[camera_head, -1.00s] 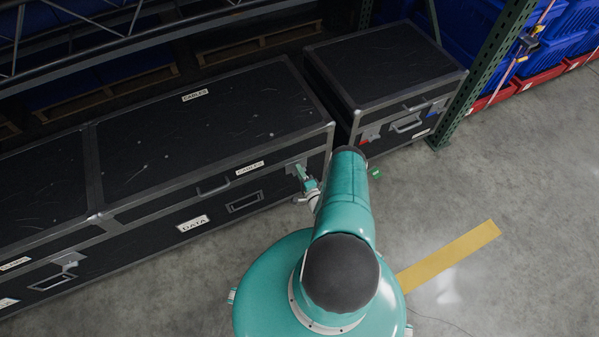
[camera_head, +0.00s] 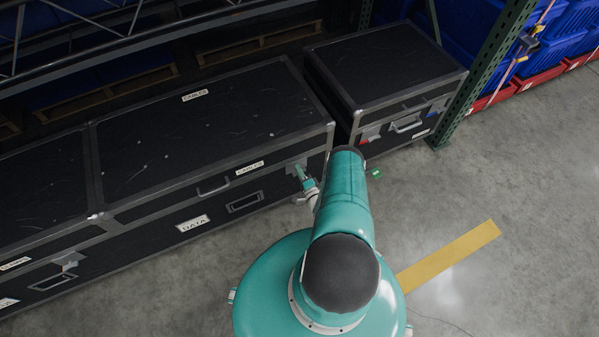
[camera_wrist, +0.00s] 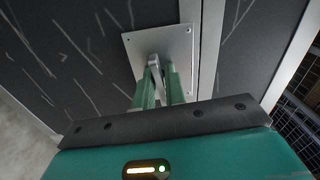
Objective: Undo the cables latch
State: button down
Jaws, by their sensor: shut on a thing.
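The black case with CABLES labels (camera_head: 250,168) stands on the left, with metal edges and a DATA label lower on its front. Its latch plate (camera_head: 296,165) is at the right end of the front, partly hidden by my gripper (camera_head: 301,175). In the wrist view the silver latch plate (camera_wrist: 183,45) is close, and my gripper (camera_wrist: 160,82) has its green fingers shut on the latch's metal lever (camera_wrist: 154,66). Much of the lever is hidden between the fingers.
A smaller black case (camera_head: 385,65) stands to the right, across a narrow gap. A green rack post (camera_head: 485,75) and blue bins (camera_head: 565,45) are beyond it. The grey floor at right is clear.

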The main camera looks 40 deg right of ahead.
jog(key=n, duration=0.8)
jog(key=shift+n, duration=0.3)
jog(key=n, duration=0.4)
jog(key=shift+n, duration=2.2)
jog(key=c, duration=1.6)
grip_release()
jog(key=shift+o, duration=0.2)
